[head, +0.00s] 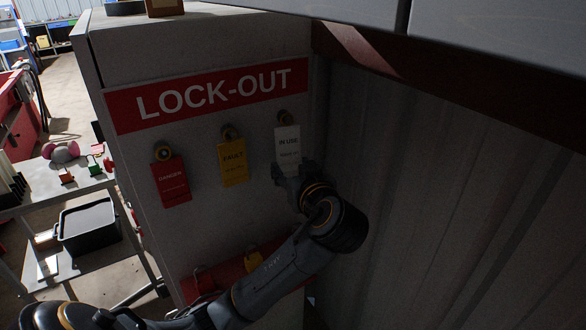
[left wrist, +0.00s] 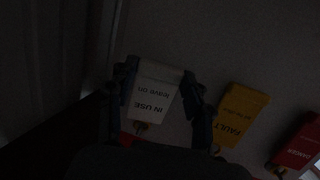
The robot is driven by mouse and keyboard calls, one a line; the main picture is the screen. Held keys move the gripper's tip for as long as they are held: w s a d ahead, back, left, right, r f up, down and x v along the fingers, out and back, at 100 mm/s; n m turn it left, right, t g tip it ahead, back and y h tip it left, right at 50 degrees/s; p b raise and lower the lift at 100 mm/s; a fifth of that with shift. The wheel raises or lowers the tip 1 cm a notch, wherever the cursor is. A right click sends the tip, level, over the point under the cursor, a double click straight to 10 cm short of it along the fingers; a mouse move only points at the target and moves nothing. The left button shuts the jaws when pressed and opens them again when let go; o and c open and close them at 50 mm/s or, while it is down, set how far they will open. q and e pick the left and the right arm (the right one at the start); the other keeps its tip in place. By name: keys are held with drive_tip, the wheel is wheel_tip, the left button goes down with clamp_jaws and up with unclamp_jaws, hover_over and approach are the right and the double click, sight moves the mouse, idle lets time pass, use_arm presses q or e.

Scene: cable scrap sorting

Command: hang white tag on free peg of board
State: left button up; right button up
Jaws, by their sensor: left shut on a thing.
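The white tag (head: 288,144), marked "IN USE", is at the right-hand peg (head: 285,117) of the lock-out board (head: 222,209). Its top meets the peg; whether its hole is fully around the peg I cannot tell. My left gripper (head: 287,172) is shut on the tag's lower end. In the left wrist view the white tag (left wrist: 154,93) lies between the two fingers (left wrist: 160,100), upside down in that picture. A yellow "FAULT" tag (head: 233,163) and a red "DANGER" tag (head: 171,183) hang on the other two pegs. My right gripper is not in view.
A corrugated wall (head: 450,200) stands close to the right of the board. A red item (head: 225,277) sits low on the board, partly behind my left arm. At left, a shelf holds a black bin (head: 90,226) and several small items.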

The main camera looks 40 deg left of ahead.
use_arm(q)
drive_tip(key=o, duration=1)
drive_tip(key=shift+d, duration=0.1)
